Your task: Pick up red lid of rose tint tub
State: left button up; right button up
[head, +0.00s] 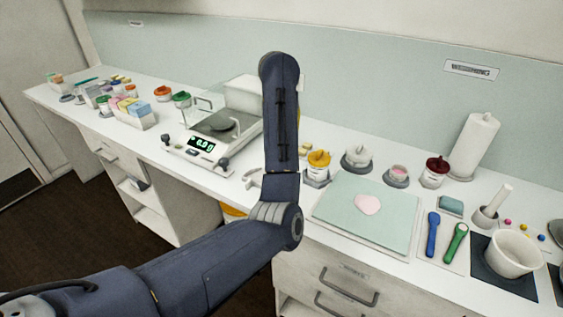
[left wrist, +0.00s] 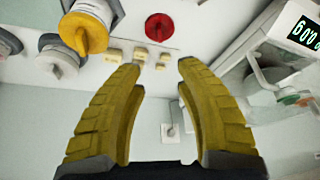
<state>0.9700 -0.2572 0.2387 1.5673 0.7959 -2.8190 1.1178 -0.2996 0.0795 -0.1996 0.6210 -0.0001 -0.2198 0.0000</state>
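A round red lid (left wrist: 158,27) with a raised grip shows at the top middle of the left wrist view, beyond the fingertips. Whether it lies flat or caps a tub cannot be told. My left gripper (left wrist: 159,68) is open and empty, its yellow fingers apart and not touching the lid. In the head view my arm hides this gripper. There, an uncovered tub with pink contents (head: 399,172) stands right of the arm, beside a white tub with a dark red lid (head: 437,165). Which one is the rose tint tub is not readable. My right gripper is out of view.
Small cream blocks (left wrist: 139,56) lie between the fingertips and the red lid. A yellow-orange lidded tub (left wrist: 84,33) is close at left. The scale (head: 205,143) stands left of my arm. A pale green mat (head: 400,220) lies at right.

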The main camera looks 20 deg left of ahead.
pick_arm(q)
jog(key=shift+x, duration=8.4)
jog(key=shift+s+f, duration=0.1)
jog(key=shift+s, duration=0.1)
jog(key=shift+c, duration=0.2)
grip_shut()
